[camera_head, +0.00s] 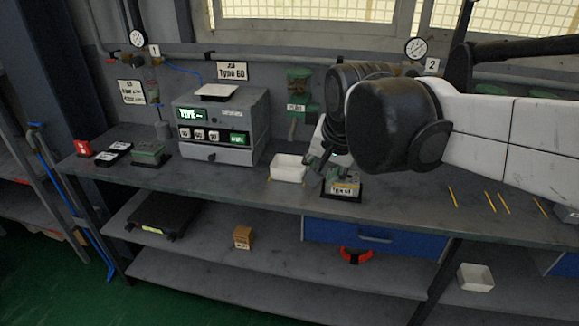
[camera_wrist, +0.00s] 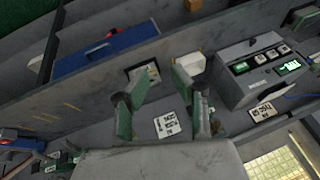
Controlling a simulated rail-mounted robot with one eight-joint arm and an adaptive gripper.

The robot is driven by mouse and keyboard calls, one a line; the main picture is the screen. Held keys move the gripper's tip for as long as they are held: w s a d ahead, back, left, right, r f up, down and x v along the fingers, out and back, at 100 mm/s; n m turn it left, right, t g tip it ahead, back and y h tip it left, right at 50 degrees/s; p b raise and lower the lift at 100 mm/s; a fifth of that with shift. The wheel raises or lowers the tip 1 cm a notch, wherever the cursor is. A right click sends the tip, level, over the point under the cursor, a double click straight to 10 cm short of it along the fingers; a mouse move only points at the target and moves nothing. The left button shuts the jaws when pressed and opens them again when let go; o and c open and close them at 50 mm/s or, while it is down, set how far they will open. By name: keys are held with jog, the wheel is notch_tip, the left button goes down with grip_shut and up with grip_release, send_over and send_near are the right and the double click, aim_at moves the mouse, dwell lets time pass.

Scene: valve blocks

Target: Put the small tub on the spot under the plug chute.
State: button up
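A white open tub (camera_head: 288,168) stands upright on the bench, in front of and below the green plug chute (camera_head: 298,88) on the wall. It also shows in the wrist view (camera_wrist: 190,64), beyond the right finger. A second white tub (camera_head: 475,277) is on the lower shelf at the right. I cannot tell which one is the small tub. My gripper (camera_head: 326,164) is just right of the bench tub, above the bench. In the wrist view its green fingers (camera_wrist: 164,108) are spread with nothing held between them. The spot under the chute is not clearly visible.
A grey machine (camera_head: 222,124) stands left of the tub. Yellow strips (camera_head: 490,203) mark the bench at right.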

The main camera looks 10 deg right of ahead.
jog(key=s+f+n, duration=0.2)
jog(key=s+n, duration=0.1)
jog(key=s, duration=0.3)
jog(key=s+f+n+t, duration=0.1)
jog(key=s+f+n, duration=0.2)
jog(key=s, duration=0.3)
jog(key=shift+f+n+t, duration=0.3)
